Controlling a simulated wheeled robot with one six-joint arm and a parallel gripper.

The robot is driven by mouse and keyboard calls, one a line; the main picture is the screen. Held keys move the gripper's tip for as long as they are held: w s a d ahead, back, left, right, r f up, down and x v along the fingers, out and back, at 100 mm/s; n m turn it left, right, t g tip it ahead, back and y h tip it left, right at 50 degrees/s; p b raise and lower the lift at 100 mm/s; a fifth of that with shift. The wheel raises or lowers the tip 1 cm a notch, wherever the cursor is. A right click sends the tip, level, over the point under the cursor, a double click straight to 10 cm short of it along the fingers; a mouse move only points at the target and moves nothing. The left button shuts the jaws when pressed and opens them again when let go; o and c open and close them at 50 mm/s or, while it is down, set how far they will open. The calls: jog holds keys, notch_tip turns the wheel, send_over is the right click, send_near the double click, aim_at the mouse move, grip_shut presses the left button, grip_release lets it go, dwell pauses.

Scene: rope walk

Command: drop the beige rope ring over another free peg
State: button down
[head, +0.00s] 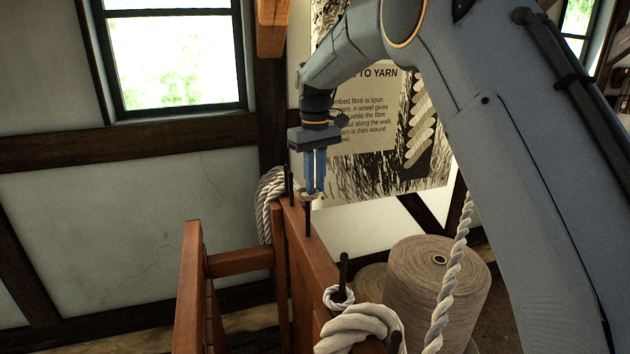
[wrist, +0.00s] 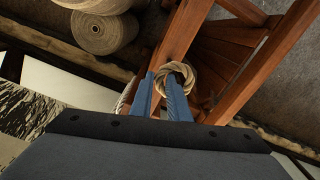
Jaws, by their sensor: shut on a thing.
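The beige rope ring (head: 309,197) is at the tips of my gripper (head: 315,192), just above the far part of the wooden rail. In the wrist view the ring (wrist: 191,77) shows as a round coil at my fingertips (wrist: 168,76), over the reddish rail. My gripper points down and is shut on the ring. Black pegs stand on the rail: one bare peg (head: 308,219) just in front of the ring, another (head: 290,186) just left of it. A nearer peg (head: 343,270) has a pale rope ring (head: 336,298) around its base.
The reddish wooden rail (head: 300,262) runs from front to back. Thick pale rope (head: 360,322) lies over its near end, and a grey-white coil (head: 268,202) hangs at the far end. A large twine spool (head: 437,290) stands at right, near a hanging rope (head: 449,275).

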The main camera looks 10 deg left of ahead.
jog(key=shift+f, duration=0.3)
jog(key=shift+f, duration=0.1)
jog(key=c, duration=1.6)
grip_release()
notch_tip(320, 180, up, 7)
jog(key=b, duration=0.3)
jog(key=shift+r, duration=0.5)
jog(key=shift+s, duration=0.15)
